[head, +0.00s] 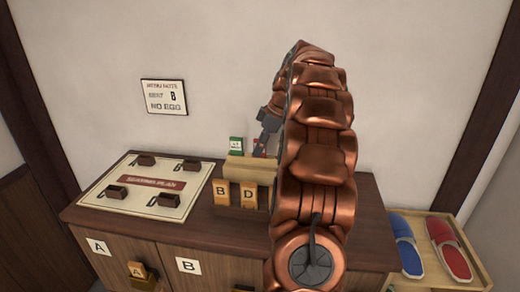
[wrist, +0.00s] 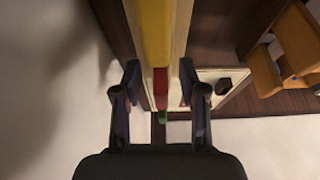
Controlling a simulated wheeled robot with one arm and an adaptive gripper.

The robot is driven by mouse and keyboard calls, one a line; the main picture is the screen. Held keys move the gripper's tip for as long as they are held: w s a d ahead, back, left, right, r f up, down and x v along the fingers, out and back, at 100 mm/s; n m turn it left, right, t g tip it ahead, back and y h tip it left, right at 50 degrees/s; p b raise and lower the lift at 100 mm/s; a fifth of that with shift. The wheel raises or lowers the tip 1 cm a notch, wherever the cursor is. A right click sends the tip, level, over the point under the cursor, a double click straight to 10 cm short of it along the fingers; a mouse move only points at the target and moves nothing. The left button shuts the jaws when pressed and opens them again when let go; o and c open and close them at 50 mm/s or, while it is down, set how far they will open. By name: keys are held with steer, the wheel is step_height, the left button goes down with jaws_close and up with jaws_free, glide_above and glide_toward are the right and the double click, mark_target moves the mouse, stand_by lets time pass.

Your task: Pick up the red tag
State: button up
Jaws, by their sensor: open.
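The red tag (wrist: 160,84) shows in the wrist view between the two fingers of my gripper (wrist: 160,72), in line with a yellow tag (wrist: 155,28) and a green tag (wrist: 161,116). My gripper is open, with a finger on each side of the red tag and a visible gap to each. In the head view a sliver of the red tag (head: 259,149) shows beside my gripper (head: 263,146), behind a pale wooden rack (head: 248,170). My arm hides the rest of that spot.
The green tag (head: 236,146) stands left of my gripper. A seating plan board (head: 100,190) lies left. Blue (head: 406,245) and red slippers (head: 449,248) lie at right. The wall is close behind.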

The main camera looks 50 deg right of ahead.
steer(key=shift+w+f, duration=0.1)
steer(key=shift+f, duration=0.15)
steer(key=shift+c, duration=0.2)
jaws_close()
steer(key=shift+r, duration=0.15)
